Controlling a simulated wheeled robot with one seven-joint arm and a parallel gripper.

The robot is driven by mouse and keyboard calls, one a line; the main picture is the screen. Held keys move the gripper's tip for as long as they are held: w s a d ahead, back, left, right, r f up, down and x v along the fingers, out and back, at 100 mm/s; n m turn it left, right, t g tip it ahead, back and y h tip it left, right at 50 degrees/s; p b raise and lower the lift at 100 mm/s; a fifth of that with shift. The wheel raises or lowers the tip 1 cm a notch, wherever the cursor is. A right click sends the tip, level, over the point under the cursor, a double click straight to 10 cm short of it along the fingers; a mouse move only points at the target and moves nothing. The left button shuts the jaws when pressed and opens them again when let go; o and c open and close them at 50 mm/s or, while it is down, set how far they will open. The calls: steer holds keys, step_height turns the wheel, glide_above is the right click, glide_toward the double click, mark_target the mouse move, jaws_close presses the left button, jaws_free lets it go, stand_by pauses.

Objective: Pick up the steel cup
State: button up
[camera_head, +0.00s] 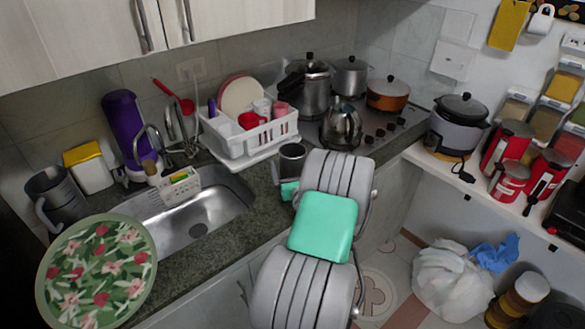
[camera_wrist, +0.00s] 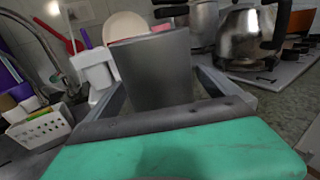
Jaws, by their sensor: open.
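The steel cup (camera_head: 292,151), a plain dark grey cylinder, stands upright on the counter between the sink and the stove. In the wrist view the cup (camera_wrist: 152,68) fills the middle, large and close. My gripper (camera_wrist: 162,88) is open, with one finger on each side of the cup. I cannot tell whether either finger touches it. The cup's lower part is hidden behind the gripper's body. In the head view my arm covers most of the gripper (camera_head: 288,178).
A white dish rack (camera_head: 247,139) stands just behind the cup. A steel kettle (camera_head: 341,127) and pots sit on the stove to the right. The sink (camera_head: 195,213) lies to the left, with a white sponge basket (camera_head: 180,187) on its edge.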

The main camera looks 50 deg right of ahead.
steer(key=c, duration=1.8)
